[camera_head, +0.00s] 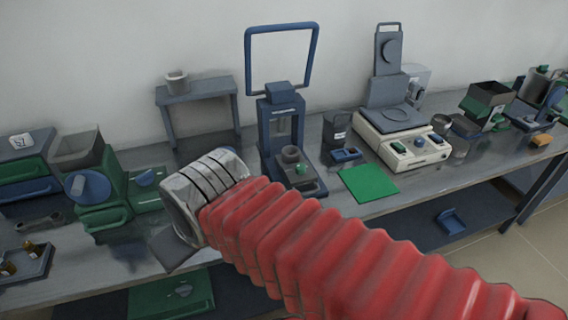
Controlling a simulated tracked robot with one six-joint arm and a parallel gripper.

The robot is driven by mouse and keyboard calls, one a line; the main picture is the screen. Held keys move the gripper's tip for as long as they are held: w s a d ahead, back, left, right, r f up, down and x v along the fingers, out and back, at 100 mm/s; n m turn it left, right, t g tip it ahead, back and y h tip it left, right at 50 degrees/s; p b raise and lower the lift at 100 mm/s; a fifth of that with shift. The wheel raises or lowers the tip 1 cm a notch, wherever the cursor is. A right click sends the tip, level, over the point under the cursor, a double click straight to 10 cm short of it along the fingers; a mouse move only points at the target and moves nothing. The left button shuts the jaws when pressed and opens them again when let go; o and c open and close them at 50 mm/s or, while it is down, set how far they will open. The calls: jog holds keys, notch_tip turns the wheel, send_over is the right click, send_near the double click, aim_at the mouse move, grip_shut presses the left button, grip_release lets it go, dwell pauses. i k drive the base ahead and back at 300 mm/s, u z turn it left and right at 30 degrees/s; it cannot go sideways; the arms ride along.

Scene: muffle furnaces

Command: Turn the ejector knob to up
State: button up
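My red ribbed arm reaches in from the lower right and ends in a silver ringed cuff. A flat grey piece below the cuff looks like part of my gripper (176,250); its fingers cannot be made out. I cannot tell for sure which part is the ejector knob.
A long grey bench (430,180) runs along the wall. A small grey stand (197,94) holds a cup behind the cuff. A green mat (369,183) and a cream instrument (403,139) lie to the right. A tray (28,268) sits at lower left.

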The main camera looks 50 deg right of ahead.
aim_at(300, 169)
jog(key=u, duration=0.15)
jog(key=k, duration=1)
jog(key=z, duration=0.6)
jog(key=i, duration=1)
jog(key=z, duration=0.05)
